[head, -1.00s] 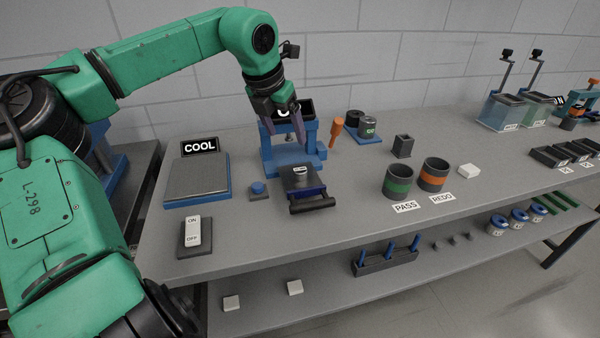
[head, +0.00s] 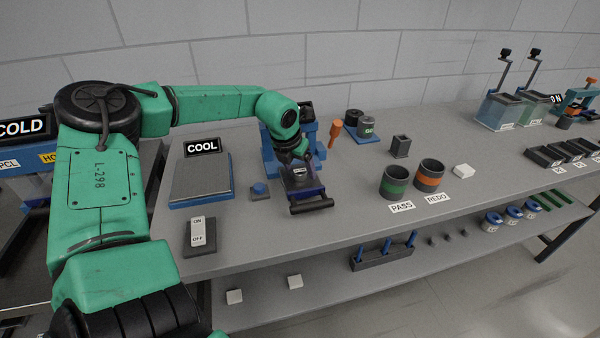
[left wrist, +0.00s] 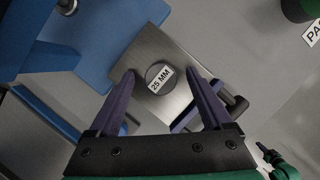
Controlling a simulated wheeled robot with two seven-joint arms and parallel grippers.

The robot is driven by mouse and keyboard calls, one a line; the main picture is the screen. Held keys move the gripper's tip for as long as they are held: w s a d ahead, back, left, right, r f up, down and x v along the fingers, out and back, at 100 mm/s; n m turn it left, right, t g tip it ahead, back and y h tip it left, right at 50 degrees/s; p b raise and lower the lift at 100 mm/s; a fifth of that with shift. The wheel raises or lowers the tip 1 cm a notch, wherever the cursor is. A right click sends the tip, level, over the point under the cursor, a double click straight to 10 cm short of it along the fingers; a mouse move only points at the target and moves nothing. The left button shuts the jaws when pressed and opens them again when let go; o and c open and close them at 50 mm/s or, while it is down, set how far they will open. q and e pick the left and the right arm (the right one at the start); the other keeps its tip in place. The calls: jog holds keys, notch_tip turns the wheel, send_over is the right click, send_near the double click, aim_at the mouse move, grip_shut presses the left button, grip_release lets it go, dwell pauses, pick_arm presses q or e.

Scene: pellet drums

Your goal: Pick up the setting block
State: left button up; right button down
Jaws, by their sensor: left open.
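The setting block (left wrist: 155,84), a short round dark piece with a pale top marked "25 MM", sits on a bare metal plate (left wrist: 181,105) in the left wrist view. My left gripper (left wrist: 160,74) is open, with its two purple fingers apart on either side of the block in the picture. I cannot tell how far above the plate the fingertips are. In the head view my left gripper (head: 298,160) is over the plate at the blue press (head: 271,158), and largely hides the block.
A black handle (head: 312,206) sticks out in front of the plate. A blue button (head: 260,189) and the COOL pad (head: 200,182) stand to the left. The green-banded PASS cup (head: 394,183) and orange-banded REDO cup (head: 429,176) stand to the right.

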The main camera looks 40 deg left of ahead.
aim_at(299, 171)
pick_arm(q)
jog(key=shift+s, duration=0.1)
grip_shut()
jog(key=shift+r, duration=0.1)
jog(key=shift+r, duration=0.3)
notch_tip(299, 171, up, 19)
jog(key=b, duration=0.2)
jog(key=shift+r, duration=0.2)
